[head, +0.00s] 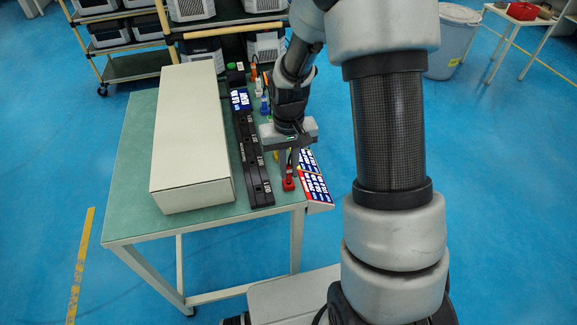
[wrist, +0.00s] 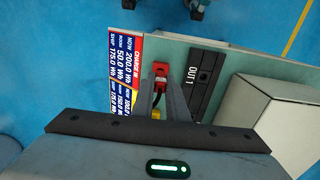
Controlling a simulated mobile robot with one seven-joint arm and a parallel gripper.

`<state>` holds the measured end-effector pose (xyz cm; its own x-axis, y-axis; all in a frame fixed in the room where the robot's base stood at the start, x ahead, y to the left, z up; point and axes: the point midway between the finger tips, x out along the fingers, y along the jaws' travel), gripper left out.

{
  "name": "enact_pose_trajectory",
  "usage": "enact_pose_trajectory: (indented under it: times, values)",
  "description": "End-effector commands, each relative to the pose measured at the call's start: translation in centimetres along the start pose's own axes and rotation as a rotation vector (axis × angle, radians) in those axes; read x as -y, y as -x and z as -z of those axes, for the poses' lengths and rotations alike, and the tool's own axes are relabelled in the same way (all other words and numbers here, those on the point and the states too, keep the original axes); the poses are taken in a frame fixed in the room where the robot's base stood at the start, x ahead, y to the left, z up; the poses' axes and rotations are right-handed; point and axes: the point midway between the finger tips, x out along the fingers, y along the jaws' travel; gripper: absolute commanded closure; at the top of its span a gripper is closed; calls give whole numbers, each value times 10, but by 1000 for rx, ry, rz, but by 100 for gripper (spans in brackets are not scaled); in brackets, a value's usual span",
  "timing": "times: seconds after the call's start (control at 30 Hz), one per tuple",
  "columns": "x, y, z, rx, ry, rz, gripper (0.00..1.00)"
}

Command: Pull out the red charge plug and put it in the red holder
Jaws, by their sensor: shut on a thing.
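My gripper (head: 286,174) points down near the front edge of the green table and is shut on the red charge plug. The plug shows in the wrist view (wrist: 161,69) as a red body at the fingertips, with a dark part between the fingers. In the head view, red (head: 288,184) shows low at the fingertips, at table level, right of the black strip. I cannot tell the red holder apart from the plug, nor whether the plug sits in it. The fingers hide part of this spot.
A black socket strip (head: 249,150) runs along the table (head: 140,130), marked OUT 1 in the wrist view (wrist: 203,80). A long pale box (head: 190,135) stands left of it. A charge sign (head: 315,180) lies right of my gripper. A yellow part (wrist: 155,114) is close behind the fingers.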

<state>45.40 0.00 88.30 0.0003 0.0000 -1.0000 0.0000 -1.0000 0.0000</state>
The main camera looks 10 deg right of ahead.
Motion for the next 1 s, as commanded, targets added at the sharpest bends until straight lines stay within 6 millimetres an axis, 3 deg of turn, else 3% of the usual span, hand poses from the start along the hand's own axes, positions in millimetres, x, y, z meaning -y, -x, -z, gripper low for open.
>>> enact_pose_trajectory:
  times: [0.67, 0.7, 0.8, 1.0]
  values:
    - [0, -15, 0, 1, 0, 0, 100]
    - [0, -14, 0, 1, 0, 0, 82]
    - [0, -14, 0, 1, 0, 0, 65]
    - [0, -14, 0, 0, 0, 0, 65]
